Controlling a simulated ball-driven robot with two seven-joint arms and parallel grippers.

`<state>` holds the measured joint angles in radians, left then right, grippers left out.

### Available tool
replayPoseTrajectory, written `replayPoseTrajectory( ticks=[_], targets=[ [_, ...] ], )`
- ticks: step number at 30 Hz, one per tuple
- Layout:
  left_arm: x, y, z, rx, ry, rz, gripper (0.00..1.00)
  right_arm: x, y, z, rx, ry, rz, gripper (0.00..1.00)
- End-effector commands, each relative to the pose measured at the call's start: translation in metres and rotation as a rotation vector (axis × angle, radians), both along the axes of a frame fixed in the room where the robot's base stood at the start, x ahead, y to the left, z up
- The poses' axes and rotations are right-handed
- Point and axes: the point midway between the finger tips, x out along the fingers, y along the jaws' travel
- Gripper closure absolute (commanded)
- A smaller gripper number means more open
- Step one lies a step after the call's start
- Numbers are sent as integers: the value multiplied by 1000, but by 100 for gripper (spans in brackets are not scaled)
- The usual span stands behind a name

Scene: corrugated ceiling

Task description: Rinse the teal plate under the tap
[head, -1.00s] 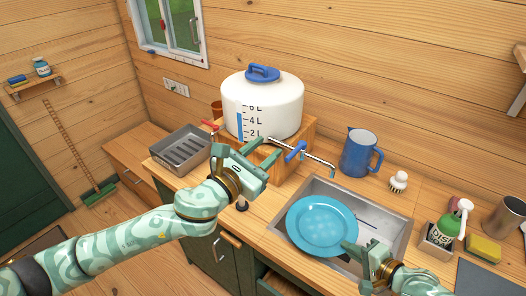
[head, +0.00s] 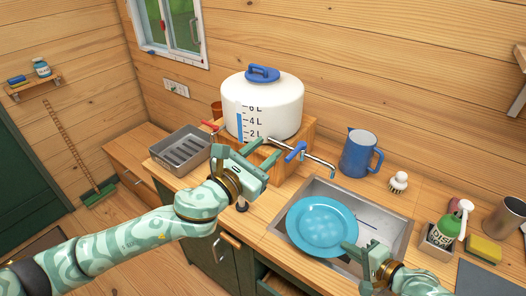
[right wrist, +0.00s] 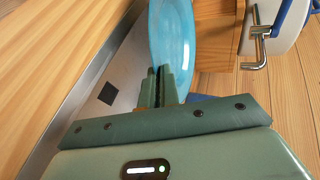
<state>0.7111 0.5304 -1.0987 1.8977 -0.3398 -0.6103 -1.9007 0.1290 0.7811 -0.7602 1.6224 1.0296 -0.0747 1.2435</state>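The teal plate (head: 322,226) is held over the sink (head: 386,228), with its face up and tilted towards me. My right gripper (head: 357,252) is shut on the plate's rim at its lower right; the right wrist view shows both fingers (right wrist: 162,88) close together at the plate's edge. The tap (head: 318,162) comes from the white water tank (head: 263,105), and its spout end is just beyond the plate's far edge. No water shows. The tap's blue lever (head: 296,152) is beside my left gripper (head: 268,156), which is open and empty, apart from the lever as far as I can tell.
A blue jug (head: 359,154), a brush (head: 398,182), a soap bottle (head: 446,229) and a sponge (head: 484,249) stand behind and right of the sink. An open drawer shows below the counter.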

Motion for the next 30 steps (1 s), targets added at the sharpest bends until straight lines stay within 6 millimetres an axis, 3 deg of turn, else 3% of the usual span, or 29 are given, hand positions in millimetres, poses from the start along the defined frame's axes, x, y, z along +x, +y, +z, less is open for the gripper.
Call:
replayPoseTrajectory(
  ticks=[5, 24, 30],
  targets=[
    [0, 0, 3, -1, -1, 0, 64, 0, 1, 3, 2, -2, 0, 100],
    [-3, 0, 79, 0, -15, 0, 64, -39, 16, 40, 2, -2, 0, 100],
    [-3, 0, 87, 0, -16, -1, 64, -45, 19, 42, 2, -2, -1, 100]
  ],
)
